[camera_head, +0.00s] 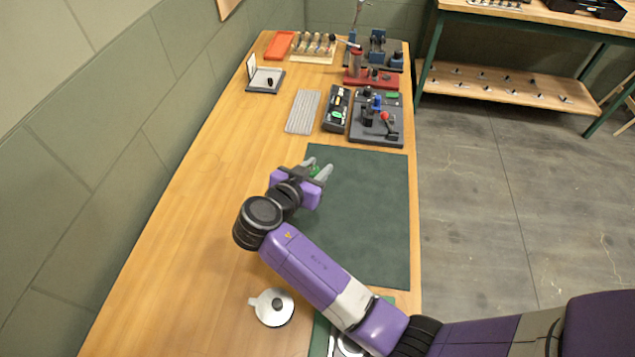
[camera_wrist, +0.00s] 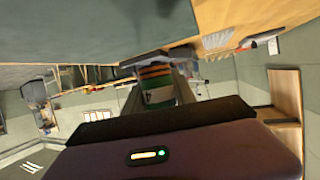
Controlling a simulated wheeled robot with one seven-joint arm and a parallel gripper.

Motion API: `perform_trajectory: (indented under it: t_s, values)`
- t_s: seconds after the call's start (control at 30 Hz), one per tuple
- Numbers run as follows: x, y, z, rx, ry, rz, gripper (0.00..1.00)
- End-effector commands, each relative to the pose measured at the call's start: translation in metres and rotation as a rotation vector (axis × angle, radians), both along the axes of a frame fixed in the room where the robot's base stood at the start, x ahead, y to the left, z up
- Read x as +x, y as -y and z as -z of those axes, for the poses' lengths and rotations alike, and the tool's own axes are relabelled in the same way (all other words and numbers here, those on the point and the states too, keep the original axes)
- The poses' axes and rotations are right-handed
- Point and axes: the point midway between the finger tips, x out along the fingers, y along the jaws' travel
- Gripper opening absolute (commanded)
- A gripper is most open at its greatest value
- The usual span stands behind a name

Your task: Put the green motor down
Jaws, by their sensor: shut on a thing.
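My gripper (camera_head: 319,169) is above the far left part of the dark green mat (camera_head: 375,215) on the bench. It is shut on the green motor (camera_head: 314,171), of which only a small green part shows between the fingers in the head view. In the wrist view the motor (camera_wrist: 159,94) sits between the fingers, with a green and white body and orange bands at its far end. I cannot tell exactly how high the motor is over the mat.
The mat's visible middle and right are bare.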

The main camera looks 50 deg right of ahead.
Motion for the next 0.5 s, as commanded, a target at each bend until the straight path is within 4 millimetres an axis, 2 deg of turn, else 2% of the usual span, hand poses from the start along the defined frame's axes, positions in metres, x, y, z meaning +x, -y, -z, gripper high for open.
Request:
perform_trajectory:
  t_s: [0.1, 0.3, 0.5]
  values:
    - [0.000, 0.000, 0.018, -0.001, -0.003, -0.001, 0.00]
    - [0.000, 0.000, 0.033, 0.000, -0.001, 0.000, 0.00]
    - [0.000, 0.000, 0.060, 0.000, -0.002, -0.001, 0.00]
